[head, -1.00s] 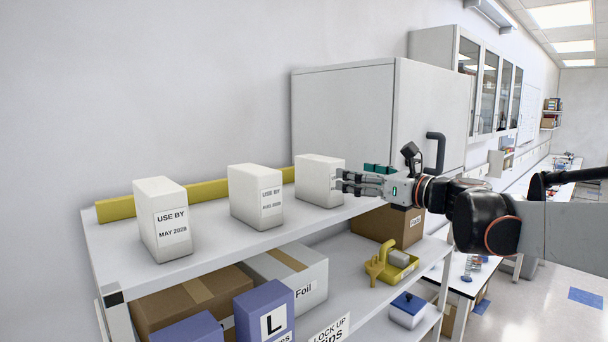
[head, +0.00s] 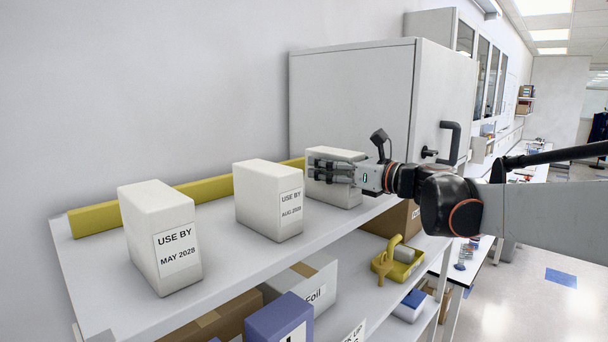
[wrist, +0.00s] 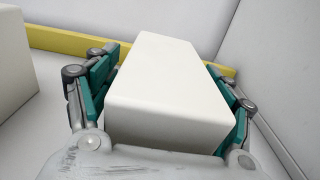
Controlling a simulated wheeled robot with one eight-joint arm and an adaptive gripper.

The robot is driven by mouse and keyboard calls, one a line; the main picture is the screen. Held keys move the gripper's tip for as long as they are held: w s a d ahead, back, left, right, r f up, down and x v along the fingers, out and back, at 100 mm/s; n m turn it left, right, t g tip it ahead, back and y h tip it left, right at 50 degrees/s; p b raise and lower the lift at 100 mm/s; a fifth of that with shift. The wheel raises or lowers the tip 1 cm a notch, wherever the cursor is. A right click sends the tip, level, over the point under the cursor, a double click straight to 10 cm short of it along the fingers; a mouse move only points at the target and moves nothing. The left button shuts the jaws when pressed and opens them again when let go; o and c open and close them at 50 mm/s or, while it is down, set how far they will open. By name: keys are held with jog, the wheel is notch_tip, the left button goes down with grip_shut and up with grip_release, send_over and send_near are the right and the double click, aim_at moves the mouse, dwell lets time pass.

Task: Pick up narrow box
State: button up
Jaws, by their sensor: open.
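Three white boxes stand upright on the top shelf. The left box (head: 160,236) reads "USE BY MAY 2028" and the middle box (head: 268,199) reads "USE BY AUG 2028". The right box (head: 335,188) is partly hidden by my gripper (head: 322,170). In the wrist view, the right box (wrist: 168,88) lies between the spread fingers of my gripper (wrist: 165,92), with the green pads on both sides of it. The pads run close to the box; whether they touch it I cannot tell. The middle box (wrist: 14,62) shows at the left edge of the wrist view.
A yellow bar (head: 205,190) runs along the back of the shelf (head: 225,265). A large grey cabinet (head: 350,100) stands behind the right box. The lower shelf holds a yellow tray (head: 398,264), a purple box (head: 280,320) and cartons.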

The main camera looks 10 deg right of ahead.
jog(key=shift+s+d+r, duration=0.2)
jog(key=shift+s+d, duration=0.1)
jog(key=shift+s, duration=0.2)
jog(key=shift+s+d+r, duration=0.1)
jog(key=shift+s+d, duration=0.05)
jog(key=c, duration=0.3)
jog(key=shift+w+a, duration=0.25)
jog(key=shift+w, duration=0.1)
jog(key=c, duration=0.9)
jog(key=shift+s+d, duration=0.1)
jog(key=shift+s, duration=0.05)
jog(key=shift+c, duration=0.6)
